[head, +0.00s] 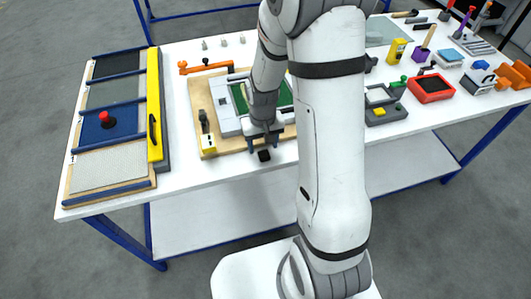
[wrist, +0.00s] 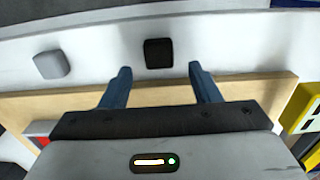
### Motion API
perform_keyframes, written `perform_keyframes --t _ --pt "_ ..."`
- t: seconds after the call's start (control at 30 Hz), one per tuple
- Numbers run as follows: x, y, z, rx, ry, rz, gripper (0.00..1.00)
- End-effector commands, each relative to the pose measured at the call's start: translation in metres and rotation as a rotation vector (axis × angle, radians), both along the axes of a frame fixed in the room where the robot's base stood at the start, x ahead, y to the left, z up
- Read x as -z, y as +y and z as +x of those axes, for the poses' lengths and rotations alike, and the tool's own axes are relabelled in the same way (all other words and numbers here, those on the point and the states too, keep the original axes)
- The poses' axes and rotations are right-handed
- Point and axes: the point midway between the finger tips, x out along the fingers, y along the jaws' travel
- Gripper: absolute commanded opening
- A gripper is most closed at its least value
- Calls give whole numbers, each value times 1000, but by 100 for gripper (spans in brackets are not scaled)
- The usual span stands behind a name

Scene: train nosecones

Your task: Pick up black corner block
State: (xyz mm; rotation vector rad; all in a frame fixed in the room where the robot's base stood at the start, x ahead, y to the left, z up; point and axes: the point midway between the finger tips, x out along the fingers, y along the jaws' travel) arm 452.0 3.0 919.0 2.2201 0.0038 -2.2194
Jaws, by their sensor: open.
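The black corner block (head: 264,155) is a small dark block on the white table near its front edge, in front of the wooden board. It also shows in the wrist view (wrist: 158,53), beyond the fingertips and roughly centred between them. My gripper (head: 263,141) is open and empty above the front edge of the board. Its two blue fingers (wrist: 159,72) show in the wrist view, spread apart on either side of the block's line. I cannot tell the exact height of the fingertips above the table.
A grey block (wrist: 51,64) lies on the table left of the black one in the wrist view. A panel rack with a yellow bar (head: 154,105) stands at the left. The table front edge is close.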

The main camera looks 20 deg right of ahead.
Motion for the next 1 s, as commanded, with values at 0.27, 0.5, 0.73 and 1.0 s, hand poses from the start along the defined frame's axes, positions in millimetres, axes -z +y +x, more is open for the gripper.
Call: perform_keyframes --t 0.27,0.5,0.73,1.0 --pt "22 0 0 1 1 0 56" --pt "22 -1 0 1 0 0 52" --pt "22 -1 0 2 0 0 33" --pt "21 -1 0 2 0 0 11"
